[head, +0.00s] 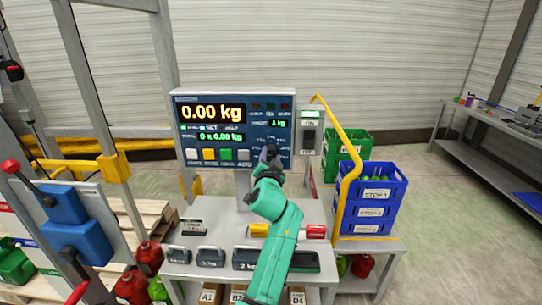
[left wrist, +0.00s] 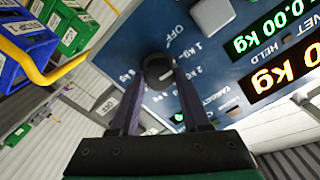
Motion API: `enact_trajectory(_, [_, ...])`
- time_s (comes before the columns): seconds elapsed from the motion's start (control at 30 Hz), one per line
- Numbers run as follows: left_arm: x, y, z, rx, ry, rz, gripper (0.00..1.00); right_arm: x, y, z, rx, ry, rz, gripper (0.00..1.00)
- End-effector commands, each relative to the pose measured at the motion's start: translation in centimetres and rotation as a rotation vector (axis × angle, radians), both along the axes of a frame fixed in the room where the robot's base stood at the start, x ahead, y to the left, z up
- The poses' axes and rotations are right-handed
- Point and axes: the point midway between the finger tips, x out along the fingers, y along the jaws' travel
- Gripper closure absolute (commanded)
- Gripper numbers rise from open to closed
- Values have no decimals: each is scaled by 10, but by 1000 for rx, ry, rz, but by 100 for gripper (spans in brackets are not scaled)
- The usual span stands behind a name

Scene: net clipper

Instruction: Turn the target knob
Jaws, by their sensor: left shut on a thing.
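The target knob (left wrist: 158,71) is a round black knob on the blue face of the scale panel (head: 183,124). Labels such as OFF, 1 kg and 2 kg ring it in the left wrist view. My left gripper (head: 269,154) is at the panel's lower right, and its fingers (left wrist: 160,90) are shut on the knob from either side. In the head view the gripper hides most of the knob. I cannot tell which label the knob points to. The large display (head: 212,113) reads 0.00 kg. My right gripper is not in view.
White, yellow and green buttons (head: 209,154) sit left of my gripper on the panel. Weights (head: 210,257) lie on the grey bench (head: 205,210) below. A yellow bent rail (head: 347,185) and blue crates (head: 372,196) stand to the right.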

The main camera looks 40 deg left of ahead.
Motion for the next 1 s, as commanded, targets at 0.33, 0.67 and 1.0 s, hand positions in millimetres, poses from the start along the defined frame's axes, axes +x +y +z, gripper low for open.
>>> enact_trajectory(0.33, [0,1,1,56,41,3,100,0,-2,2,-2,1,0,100])
enact_trajectory(0.67, [-1,1,1,56,41,3,46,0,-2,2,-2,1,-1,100])
enact_trajectory(1.0, [0,1,0,55,40,2,24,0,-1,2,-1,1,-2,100])
